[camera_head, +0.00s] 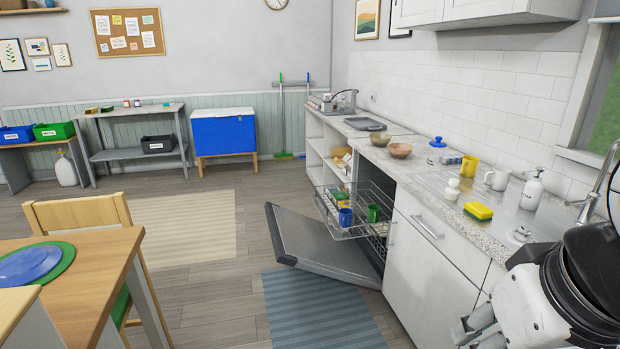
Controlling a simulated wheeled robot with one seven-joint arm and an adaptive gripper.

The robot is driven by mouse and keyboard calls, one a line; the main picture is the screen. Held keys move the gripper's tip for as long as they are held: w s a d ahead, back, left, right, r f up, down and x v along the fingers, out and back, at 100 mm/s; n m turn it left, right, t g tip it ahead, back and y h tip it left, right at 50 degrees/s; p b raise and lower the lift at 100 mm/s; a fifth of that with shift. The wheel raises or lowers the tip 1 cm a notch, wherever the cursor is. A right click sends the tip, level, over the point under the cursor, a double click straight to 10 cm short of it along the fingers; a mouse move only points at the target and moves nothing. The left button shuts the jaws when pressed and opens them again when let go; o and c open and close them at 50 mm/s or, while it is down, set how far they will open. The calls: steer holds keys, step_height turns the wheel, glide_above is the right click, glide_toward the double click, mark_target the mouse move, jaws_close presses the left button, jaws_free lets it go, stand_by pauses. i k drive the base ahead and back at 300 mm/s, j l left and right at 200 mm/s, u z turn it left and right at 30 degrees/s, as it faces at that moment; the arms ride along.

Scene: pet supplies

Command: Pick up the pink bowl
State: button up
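A pinkish-brown bowl (400,151) stands upright on the kitchen counter, towards its far end. An olive-yellow bowl (380,138) stands just behind it and to its left. My gripper (472,328) is at the lower right, low in front of the cabinets and well apart from the bowls. It is partly hidden by my white and black arm, and whether its fingers are open or shut is unclear.
Along the counter (415,170) stand a blue-lidded jar (437,153), a yellow mug (469,167), a white mug (497,180), a soap bottle (532,191) and a sponge (478,211). The open dishwasher door (315,245) juts into the floor below. A wooden table (85,285) is at left.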

mark_target(400, 151)
steer(key=i+u, duration=0.25)
steer(key=i, duration=1.25)
steer(key=i+j+z, duration=0.1)
steer(key=i+z, duration=0.15)
steer(key=i, duration=0.25)
steer(key=i+j+z, duration=0.2)
steer(key=i, duration=0.3)
steer(key=i+j+z, duration=0.25)
steer(key=i, duration=0.25)
steer(key=i+j+z, duration=0.2)
steer(key=i+j, duration=0.15)
steer(key=i, duration=0.15)
